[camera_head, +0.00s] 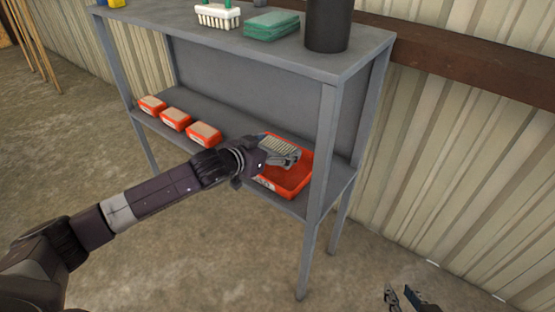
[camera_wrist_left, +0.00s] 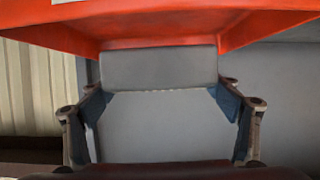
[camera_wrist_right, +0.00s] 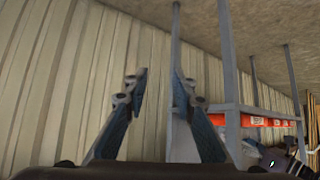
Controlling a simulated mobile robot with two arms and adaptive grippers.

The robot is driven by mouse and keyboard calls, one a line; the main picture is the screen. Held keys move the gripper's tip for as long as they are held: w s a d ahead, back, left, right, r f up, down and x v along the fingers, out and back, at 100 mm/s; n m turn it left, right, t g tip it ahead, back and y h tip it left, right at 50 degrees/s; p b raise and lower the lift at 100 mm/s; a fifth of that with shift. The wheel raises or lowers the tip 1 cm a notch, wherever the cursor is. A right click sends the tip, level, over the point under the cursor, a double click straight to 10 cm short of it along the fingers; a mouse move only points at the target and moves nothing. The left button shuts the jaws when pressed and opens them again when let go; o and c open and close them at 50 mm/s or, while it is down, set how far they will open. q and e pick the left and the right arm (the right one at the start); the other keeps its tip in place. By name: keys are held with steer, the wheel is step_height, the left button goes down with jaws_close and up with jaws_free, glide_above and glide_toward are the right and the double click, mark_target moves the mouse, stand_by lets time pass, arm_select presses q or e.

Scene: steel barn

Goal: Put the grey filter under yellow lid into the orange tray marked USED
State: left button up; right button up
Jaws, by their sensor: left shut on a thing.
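My left gripper (camera_head: 284,157) is shut on the grey filter (camera_head: 277,145), a block with a pale pleated face, at the orange tray (camera_head: 297,180) on the lower shelf. In the left wrist view the filter (camera_wrist_left: 165,125) sits between both fingers, with the tray's orange wall (camera_wrist_left: 150,27) close beyond it. I cannot tell whether the filter touches the tray floor. A pale label shows on the tray's front, too small to read. My right gripper (camera_wrist_right: 160,87) is open and empty, away from the shelf; it also shows at the head view's lower right (camera_head: 403,296). No yellow lid is identifiable.
Three small orange boxes with tan tops (camera_head: 175,118) line the lower shelf left of the tray. The grey shelf's front post (camera_head: 318,190) stands just right of the tray.

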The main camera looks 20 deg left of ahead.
arm_select(q)
step_height(320, 180, down, 4)
steer(key=shift+r+b, duration=0.15)
steer(key=shift+b, duration=0.5)
arm_select(e)
steer(key=w+a+r+t+y, duration=0.1)
steer(key=w+a+r+t, duration=0.1)
steer(key=w+r, duration=0.3)
steer(key=shift+r+t, duration=0.65)
steer(key=shift+t, duration=0.25)
arm_select(q)
steer(key=o, duration=1.2)
steer(key=shift+f, duration=0.2)
